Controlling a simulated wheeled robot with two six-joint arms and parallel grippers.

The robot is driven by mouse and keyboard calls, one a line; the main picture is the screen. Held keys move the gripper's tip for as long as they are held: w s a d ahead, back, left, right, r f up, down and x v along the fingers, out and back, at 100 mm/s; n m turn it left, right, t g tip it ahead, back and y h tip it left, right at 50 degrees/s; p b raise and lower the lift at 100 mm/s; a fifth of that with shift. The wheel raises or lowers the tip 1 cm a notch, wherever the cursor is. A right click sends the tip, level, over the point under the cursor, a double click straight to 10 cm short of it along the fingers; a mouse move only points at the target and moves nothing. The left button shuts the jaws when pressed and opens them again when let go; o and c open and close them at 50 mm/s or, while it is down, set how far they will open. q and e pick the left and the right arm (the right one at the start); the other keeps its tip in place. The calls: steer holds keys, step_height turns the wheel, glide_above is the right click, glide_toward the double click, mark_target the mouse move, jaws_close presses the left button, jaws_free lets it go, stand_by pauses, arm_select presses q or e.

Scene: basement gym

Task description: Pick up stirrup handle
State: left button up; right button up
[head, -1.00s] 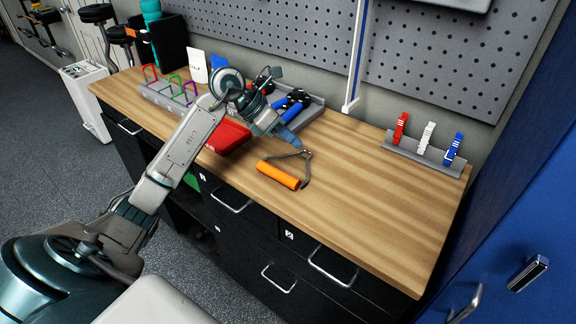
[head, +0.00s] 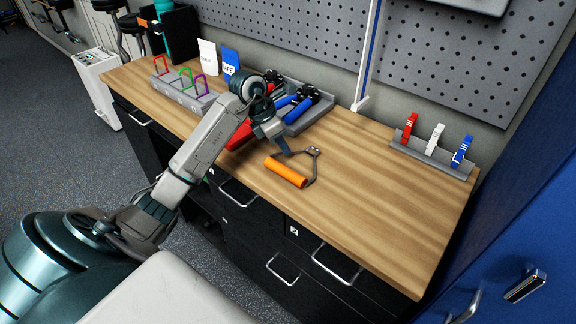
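The stirrup handle lies on the wooden bench top, with an orange grip (head: 286,171) and a grey metal frame (head: 316,164) reaching to the right and back. My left gripper (head: 284,146) is in the head view, just behind and above the orange grip, pointing down toward it. A fingertip comes close to the frame's left end; I cannot tell whether it touches. The finger opening is seen side-on, so open or shut is unclear. The handle still appears to rest on the bench. My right gripper is not in view.
Behind my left gripper are a grey tray (head: 318,112) with blue and red grips, and a red item (head: 240,136). The bench right of the handle is clear.

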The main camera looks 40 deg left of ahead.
arm_select(q)
steer(key=shift+x, duration=1.1)
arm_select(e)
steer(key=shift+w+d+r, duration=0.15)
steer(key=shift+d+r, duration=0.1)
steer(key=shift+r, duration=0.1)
arm_select(q)
jaws_close()
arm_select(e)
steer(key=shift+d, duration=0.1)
arm_select(q)
steer(key=shift+r, duration=0.15)
